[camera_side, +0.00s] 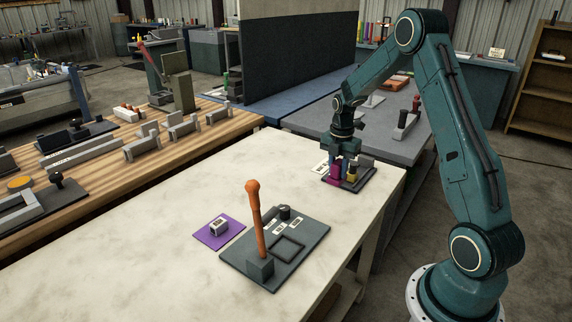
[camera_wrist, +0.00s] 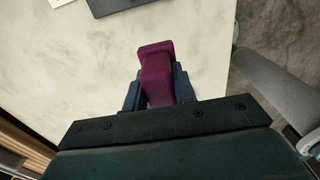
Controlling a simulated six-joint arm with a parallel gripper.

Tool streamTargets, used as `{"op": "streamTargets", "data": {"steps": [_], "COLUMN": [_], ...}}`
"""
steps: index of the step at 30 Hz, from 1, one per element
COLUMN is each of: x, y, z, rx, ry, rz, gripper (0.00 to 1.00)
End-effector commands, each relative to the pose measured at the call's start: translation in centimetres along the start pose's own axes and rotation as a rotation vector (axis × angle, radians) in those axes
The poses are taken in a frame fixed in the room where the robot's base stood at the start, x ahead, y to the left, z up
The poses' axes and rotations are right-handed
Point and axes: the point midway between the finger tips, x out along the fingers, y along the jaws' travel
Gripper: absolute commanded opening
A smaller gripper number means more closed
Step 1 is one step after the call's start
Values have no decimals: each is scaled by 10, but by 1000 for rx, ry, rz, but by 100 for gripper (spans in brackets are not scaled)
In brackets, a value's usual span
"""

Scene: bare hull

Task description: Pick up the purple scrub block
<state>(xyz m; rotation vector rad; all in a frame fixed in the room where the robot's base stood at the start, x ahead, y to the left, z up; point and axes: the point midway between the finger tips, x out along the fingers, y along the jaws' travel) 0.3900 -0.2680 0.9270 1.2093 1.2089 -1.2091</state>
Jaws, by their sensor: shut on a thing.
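The purple scrub block (camera_wrist: 157,72) is a magenta-purple upright piece held between the dark blue fingers of my gripper (camera_wrist: 156,88) in the wrist view. In the side view, my gripper (camera_side: 345,156) points down at the far right of the pale table, and the purple block (camera_side: 335,174) shows below it, in front of a dark tray (camera_side: 362,182). In the wrist view, pale tabletop shows around the block. I cannot tell how high the block is above the surface.
A yellow piece (camera_side: 352,174) shows by the tray. A grey panel (camera_side: 290,262) with a tall orange lever (camera_side: 256,215) stands nearer on the table. The table's left area is clear.

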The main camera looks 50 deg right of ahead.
Motion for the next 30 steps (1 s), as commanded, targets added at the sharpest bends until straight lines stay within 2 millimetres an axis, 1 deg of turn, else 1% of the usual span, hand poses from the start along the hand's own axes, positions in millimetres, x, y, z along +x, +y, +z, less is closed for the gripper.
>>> {"op": "streamTargets", "data": {"steps": [1, 6, 12, 15, 21, 30], "x": [-13, -51, -89, -103, -120, -124], "y": [1, 1, 0, 0, 0, 0], "z": [1, 1, 0, 0, 0, 0], "rx": [0, 0, 0, 0, 0, 0], "ry": [-4, -4, -2, -2, -1, 0], "rz": [5, 5, 3, 3, 1, 0], "gripper": [3, 3, 3, 3, 3, 3]}}
